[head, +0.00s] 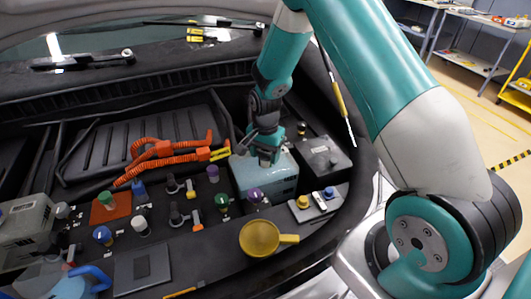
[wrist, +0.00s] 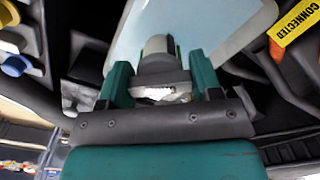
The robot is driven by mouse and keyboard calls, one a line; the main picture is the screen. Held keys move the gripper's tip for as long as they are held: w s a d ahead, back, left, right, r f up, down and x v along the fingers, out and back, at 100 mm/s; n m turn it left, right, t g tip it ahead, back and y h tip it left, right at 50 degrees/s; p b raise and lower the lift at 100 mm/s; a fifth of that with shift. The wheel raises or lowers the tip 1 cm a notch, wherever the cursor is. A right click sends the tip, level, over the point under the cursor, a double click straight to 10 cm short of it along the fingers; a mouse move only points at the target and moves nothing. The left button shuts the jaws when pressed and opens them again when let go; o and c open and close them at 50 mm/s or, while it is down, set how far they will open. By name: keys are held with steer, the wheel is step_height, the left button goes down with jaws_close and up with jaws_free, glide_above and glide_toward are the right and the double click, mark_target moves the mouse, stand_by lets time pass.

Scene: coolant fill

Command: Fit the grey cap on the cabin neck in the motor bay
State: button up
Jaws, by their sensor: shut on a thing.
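My gripper (wrist: 160,84) is shut on a grey cap (wrist: 157,47), which sits between its two green fingers in the wrist view. In the head view my gripper (head: 266,155) is over the top of a pale blue tank (head: 268,183) in the motor bay. The tank also shows behind the cap in the wrist view (wrist: 200,22). The cap is mostly hidden by my gripper in the head view. I cannot tell which neck is the cabin neck, or whether the cap touches a neck.
Several coloured caps, including a green one (head: 222,201) and a purple one (head: 254,195), stand left of and before the tank. A yellow funnel (head: 260,239) lies at the front. Orange cables (head: 165,148) run at the left. A dark box (head: 321,157) stands right of the tank.

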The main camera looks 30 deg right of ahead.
steer(key=shift+s+a+f, duration=0.1)
steer(key=o, duration=0.9)
step_height(320, 180, up, 18)
steer(key=b, duration=0.2)
steer(key=shift+f+b, duration=0.25)
steer(key=shift+b, duration=0.05)
steer(key=s+a+r+n+y, duration=0.1)
steer(key=s+a+r+n, duration=0.1)
steer(key=s+a+n, duration=0.4)
steer(key=s+a+r+n+y, duration=0.1)
steer(key=s+a+n, duration=0.4)
steer(key=s, duration=0.6)
steer(key=s+a+r+n+y, duration=0.2)
steer(key=s+a+r+n, duration=0.1)
steer(key=s+a+n, duration=0.3)
steer(key=shift+s+a+r+n, duration=0.2)
steer(key=shift+s+n, duration=0.3)
steer(key=shift+s, duration=0.35)
steer(key=shift+s+a+r+n, duration=0.1)
steer(key=shift+s+r+n, duration=0.1)
steer(key=shift+s+n, duration=0.45)
